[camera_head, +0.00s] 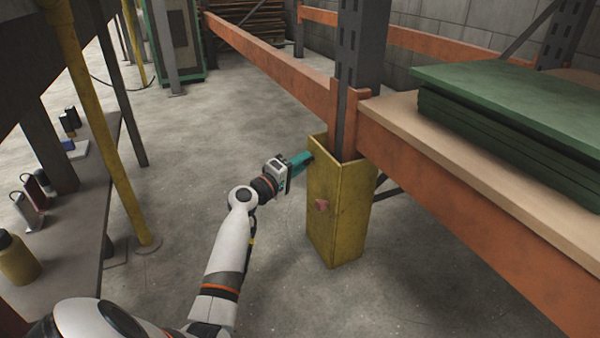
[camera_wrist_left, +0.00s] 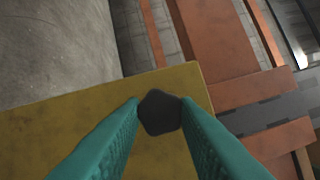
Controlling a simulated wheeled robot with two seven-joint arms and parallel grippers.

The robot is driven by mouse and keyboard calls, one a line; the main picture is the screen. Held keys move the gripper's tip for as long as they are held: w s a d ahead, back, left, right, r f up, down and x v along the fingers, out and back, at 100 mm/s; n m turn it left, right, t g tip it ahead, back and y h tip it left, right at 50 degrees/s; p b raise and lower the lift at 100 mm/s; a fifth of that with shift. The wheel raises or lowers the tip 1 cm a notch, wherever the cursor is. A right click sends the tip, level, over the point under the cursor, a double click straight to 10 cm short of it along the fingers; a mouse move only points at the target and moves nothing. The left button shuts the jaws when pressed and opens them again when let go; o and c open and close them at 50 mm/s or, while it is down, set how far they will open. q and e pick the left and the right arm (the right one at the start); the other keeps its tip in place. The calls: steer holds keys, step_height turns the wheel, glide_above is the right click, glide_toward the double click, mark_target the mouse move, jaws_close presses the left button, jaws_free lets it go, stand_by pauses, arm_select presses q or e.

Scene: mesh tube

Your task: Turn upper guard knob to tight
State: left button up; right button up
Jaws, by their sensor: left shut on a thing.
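The upper guard knob (camera_wrist_left: 159,112) is dark and many-sided. It sits near the top edge of the yellow guard (camera_head: 338,215), which stands around the foot of a grey rack post. My left gripper (camera_head: 306,158) reaches the guard's upper left face, and its teal fingers hide the knob in the head view. In the left wrist view the two fingertips (camera_wrist_left: 160,114) are shut on the knob, one on each side. A reddish lower knob (camera_head: 321,205) shows lower on the guard. My right gripper is in neither view.
Orange rack beams (camera_head: 470,190) run right of the guard, with stacked green boards (camera_head: 510,110) on a wooden shelf. A bench (camera_head: 70,225) with a yellow bottle (camera_head: 17,258) and a yellow pole (camera_head: 105,130) stand left. The concrete floor around the guard is clear.

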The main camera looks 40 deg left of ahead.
arm_select(q)
steer(key=shift+f, duration=0.1)
stand_by(0.4)
steer(key=o, duration=1)
steer(key=shift+s+a+f+p, duration=0.15)
steer(key=shift+s+p, duration=0.4)
steer(key=shift+s, duration=0.7)
steer(key=shift+s+a+f+p, duration=0.1)
steer(key=shift+s+p, duration=0.4)
steer(key=shift+s, duration=0.75)
steer(key=shift+s+a+f+p, duration=0.15)
steer(key=shift+s+p, duration=0.4)
steer(key=shift+s, duration=0.7)
steer(key=shift+d, duration=0.1)
